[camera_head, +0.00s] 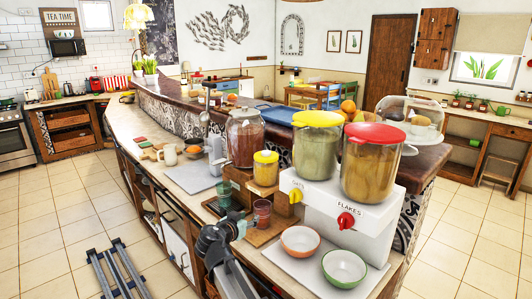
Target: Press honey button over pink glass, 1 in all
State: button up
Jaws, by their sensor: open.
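A pink glass (262,211) stands on a wooden base at the front of the counter, below a small yellow-lidded jar (265,172) of amber content that looks like honey. My gripper (240,227) is dark and open, just left of and below the pink glass in the picture. It holds nothing that I can see. My arm hides part of the counter's front edge.
A white dispenser (352,215) with yellow and red knobs stands to the right, with large yellow-lidded (316,145) and red-lidded (373,160) containers. An orange bowl (300,241) and a green bowl (344,268) sit before it. A tall jar (245,138) stands behind the stand.

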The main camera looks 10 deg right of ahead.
grip_shut()
dwell(1.0)
